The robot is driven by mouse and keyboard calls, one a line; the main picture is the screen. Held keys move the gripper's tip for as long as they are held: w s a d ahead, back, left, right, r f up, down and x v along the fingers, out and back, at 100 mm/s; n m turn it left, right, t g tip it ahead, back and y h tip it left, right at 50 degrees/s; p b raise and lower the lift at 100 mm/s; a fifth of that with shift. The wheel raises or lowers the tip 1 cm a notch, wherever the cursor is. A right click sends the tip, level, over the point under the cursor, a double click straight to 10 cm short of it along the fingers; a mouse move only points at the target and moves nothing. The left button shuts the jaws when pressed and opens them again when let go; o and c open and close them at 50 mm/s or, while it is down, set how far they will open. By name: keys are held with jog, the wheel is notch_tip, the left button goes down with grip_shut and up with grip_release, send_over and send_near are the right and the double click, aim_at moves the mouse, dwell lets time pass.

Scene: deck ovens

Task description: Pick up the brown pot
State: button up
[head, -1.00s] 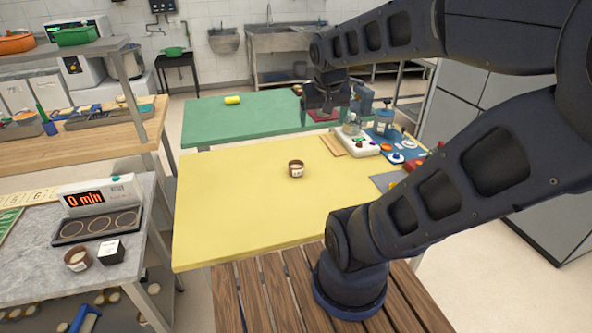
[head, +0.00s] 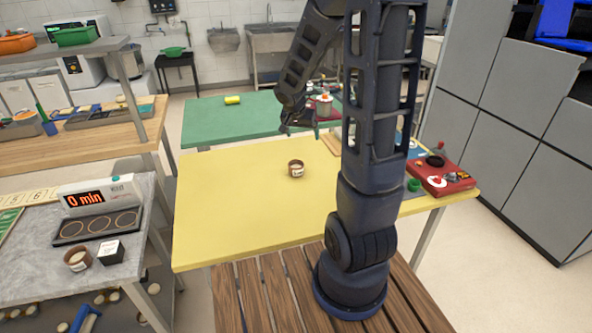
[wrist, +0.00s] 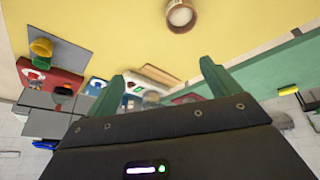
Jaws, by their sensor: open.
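A small brown pot (head: 296,169) with a pale label stands upright on the yellow table (head: 225,215), near its middle. In the wrist view the pot (wrist: 181,15) shows at the top edge, partly cut off, beyond my fingertips. My gripper (head: 301,129) is above the yellow table, over the far side of the pot and apart from it. In the wrist view my gripper (wrist: 163,72) has its two green fingers spread, with nothing between them. A similar brown pot (head: 77,260) stands on the grey counter at the left.
A green table (head: 220,125) with a yellow can (head: 232,100) stands behind. The yellow surface around the pot is clear.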

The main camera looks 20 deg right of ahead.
jog(key=m, duration=0.1)
send_near(296, 164)
jog(key=shift+x, duration=5.3)
jog(key=shift+a, duration=0.1)
jog(key=c, duration=1.2)
